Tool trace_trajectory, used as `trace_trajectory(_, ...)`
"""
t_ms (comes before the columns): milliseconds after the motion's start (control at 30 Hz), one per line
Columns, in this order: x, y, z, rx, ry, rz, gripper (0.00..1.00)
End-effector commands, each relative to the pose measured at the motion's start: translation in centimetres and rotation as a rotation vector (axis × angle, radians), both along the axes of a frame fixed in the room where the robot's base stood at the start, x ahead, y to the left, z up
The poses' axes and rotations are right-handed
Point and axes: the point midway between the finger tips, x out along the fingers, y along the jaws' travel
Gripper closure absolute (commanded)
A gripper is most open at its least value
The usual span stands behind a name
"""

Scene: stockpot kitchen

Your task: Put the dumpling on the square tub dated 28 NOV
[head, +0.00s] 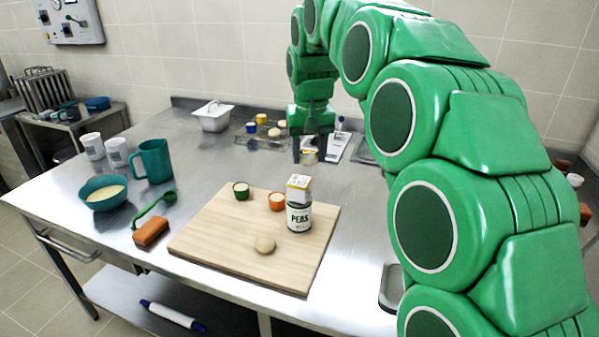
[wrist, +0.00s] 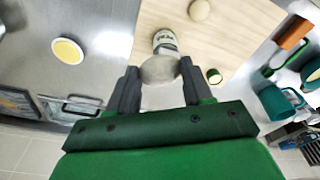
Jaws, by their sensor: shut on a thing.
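My gripper (head: 312,150) is in the air behind the cutting board. In the wrist view its fingers (wrist: 156,82) are closed around a pale round dumpling (wrist: 159,71). A small square tub (head: 298,183) with yellow and white sides sits on top of the PEAS jar (head: 298,218). The tub carries writing too small for me to read, so its date cannot be told. In the wrist view the jar (wrist: 165,40) shows just beyond the dumpling, which hides the area below it. Another dumpling (head: 265,245) lies on the board.
A white container (head: 213,116) is at the back.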

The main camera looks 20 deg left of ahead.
Motion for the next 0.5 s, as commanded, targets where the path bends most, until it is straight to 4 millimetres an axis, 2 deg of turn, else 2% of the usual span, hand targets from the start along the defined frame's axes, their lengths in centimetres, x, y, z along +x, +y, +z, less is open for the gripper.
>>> trace_trajectory(500,4.6,2.8,-2.4,0.0,0.0,-0.001,0.79)
